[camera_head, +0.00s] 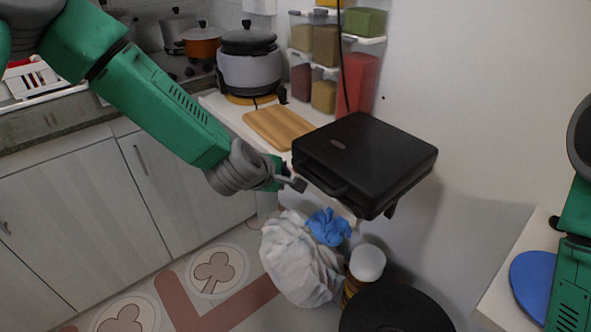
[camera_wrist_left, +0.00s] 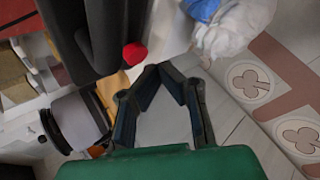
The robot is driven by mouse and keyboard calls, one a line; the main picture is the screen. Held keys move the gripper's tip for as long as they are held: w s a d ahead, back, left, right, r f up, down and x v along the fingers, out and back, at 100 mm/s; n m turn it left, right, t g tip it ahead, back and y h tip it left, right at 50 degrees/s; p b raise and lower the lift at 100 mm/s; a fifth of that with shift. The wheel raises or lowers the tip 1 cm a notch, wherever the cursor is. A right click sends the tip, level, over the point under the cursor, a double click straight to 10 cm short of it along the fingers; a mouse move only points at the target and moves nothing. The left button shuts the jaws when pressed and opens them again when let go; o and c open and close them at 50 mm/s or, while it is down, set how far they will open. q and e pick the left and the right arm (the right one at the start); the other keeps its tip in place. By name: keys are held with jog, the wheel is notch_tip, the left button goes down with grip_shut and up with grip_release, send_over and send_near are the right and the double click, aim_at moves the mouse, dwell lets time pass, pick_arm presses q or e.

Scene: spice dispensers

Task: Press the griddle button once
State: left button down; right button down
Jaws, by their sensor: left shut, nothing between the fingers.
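The black griddle (camera_head: 365,160) sits with its lid closed on the narrow counter beside the wall, its handle facing front. In the left wrist view, the dark griddle body (camera_wrist_left: 105,30) carries a round red button (camera_wrist_left: 135,54) at its end. The button is hidden in the head view. My left gripper (camera_head: 298,184) is shut and empty, close to the griddle's front left corner. In the left wrist view its fingertips (camera_wrist_left: 163,70) meet just to the right of and below the red button, with no visible contact.
A wooden board (camera_head: 279,127) and a grey cooker (camera_head: 249,70) stand behind my left gripper. Spice dispensers (camera_head: 325,45) hang on the wall. A white bag (camera_head: 298,262) with a blue top lies below the griddle. A blue disc (camera_head: 532,285) lies at right, near my right arm.

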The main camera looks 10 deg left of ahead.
dwell(0.4)
pick_arm(q)
jog(key=shift+w+d+r, duration=0.1)
jog(key=shift+w+d, duration=0.2)
jog(key=shift+w+d, duration=0.2)
jog(key=shift+w, duration=0.1)
dwell(0.7)
jog(key=shift+s+a, duration=0.5)
jog(key=shift+s, duration=0.15)
jog(key=shift+s+a+p, duration=0.15)
jog(key=shift+s+a, duration=0.65)
jog(key=shift+s, duration=0.2)
jog(key=shift+s+a+p, duration=0.15)
jog(key=shift+s+a, duration=0.65)
jog(key=shift+s, duration=0.2)
